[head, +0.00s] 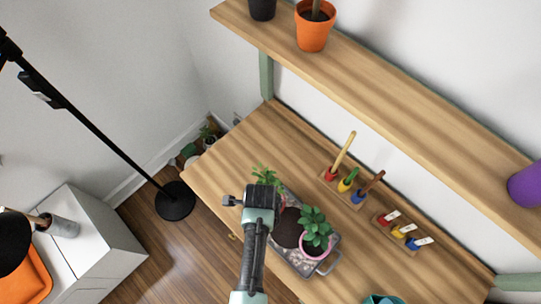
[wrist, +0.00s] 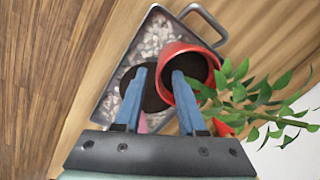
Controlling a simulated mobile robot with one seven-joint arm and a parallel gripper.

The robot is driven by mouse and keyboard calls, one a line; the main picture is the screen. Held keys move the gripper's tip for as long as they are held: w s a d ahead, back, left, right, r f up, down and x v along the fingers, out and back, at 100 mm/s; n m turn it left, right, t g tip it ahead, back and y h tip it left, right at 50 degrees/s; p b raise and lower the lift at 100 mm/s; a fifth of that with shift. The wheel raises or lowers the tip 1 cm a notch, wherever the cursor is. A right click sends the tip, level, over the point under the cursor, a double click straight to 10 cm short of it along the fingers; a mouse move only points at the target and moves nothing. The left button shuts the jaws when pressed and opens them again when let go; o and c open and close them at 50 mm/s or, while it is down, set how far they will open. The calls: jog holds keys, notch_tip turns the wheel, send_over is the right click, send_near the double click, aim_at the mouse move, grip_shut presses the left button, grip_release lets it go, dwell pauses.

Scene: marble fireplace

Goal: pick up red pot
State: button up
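The red pot (wrist: 188,46) holds dark soil and a leafy green plant (wrist: 262,100) in the wrist view. It stands at the stone-filled grey tray (wrist: 128,52). My gripper (wrist: 159,72) is over it with its two blue fingers apart. The right finger overlaps the pot's soil, the left finger lies outside its left wall, over a dark round patch. Whether they touch the pot is unclear. In the head view my gripper (head: 262,197) hides most of the red pot; its plant (head: 266,177) shows behind.
A pink pot (head: 318,249) with a plant stands on the tray's right part. Tool stands (head: 344,186) and (head: 397,232) with coloured pieces are behind on the desk (head: 225,157). A shelf (head: 385,108) with an orange pot (head: 313,33) hangs above. A black lamp (head: 174,200) stands left.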

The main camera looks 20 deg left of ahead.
jog(key=shift+f, duration=0.3)
grip_shut()
jog(key=shift+w+r, duration=0.1)
dwell(1.2)
